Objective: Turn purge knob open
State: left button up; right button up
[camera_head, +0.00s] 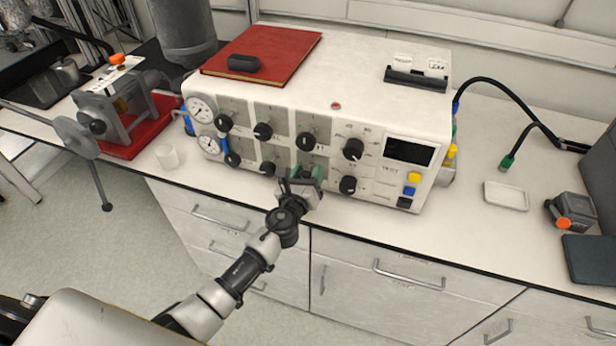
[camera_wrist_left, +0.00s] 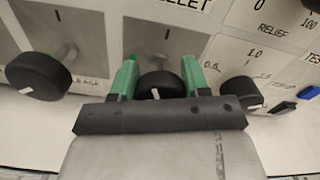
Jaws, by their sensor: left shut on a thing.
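A white control box (camera_head: 365,115) with several black knobs stands on the bench. My left gripper (camera_head: 311,172) is at the lower row of its front panel, with green fingers. In the left wrist view the fingers (camera_wrist_left: 159,76) stand on either side of a black knob (camera_wrist_left: 160,86) and are shut on it. A short white mark shows on that knob's front, pointing roughly up and down. The knob's own label cannot be read; letters ending in "LET" show above it. In the head view the gripper hides this knob. My right gripper is not in view.
Neighbouring black knobs sit close by, one at left (camera_wrist_left: 38,76) and one at right (camera_wrist_left: 242,91). Gauges (camera_head: 201,109) are at the box's left end. A red book (camera_head: 275,45) lies on top. A small white tray (camera_head: 506,196) lies on the bench at right.

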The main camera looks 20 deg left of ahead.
pick_arm(q)
jog(key=n+b, duration=0.2)
jog(key=n, duration=0.4)
jog(key=shift+f, duration=0.15)
jog(key=n+b, duration=0.1)
jog(key=n, duration=0.5)
jog(key=shift+n+b, duration=0.3)
jog(key=o, duration=0.9)
jog(key=shift+s+a+b, duration=0.15)
jog(key=shift+s+b, duration=0.15)
jog(key=shift+s, duration=2.4)
jog(key=shift+s+a+b, duration=0.1)
jog(key=shift+s+b, duration=0.2)
jog(key=shift+s, duration=2.4)
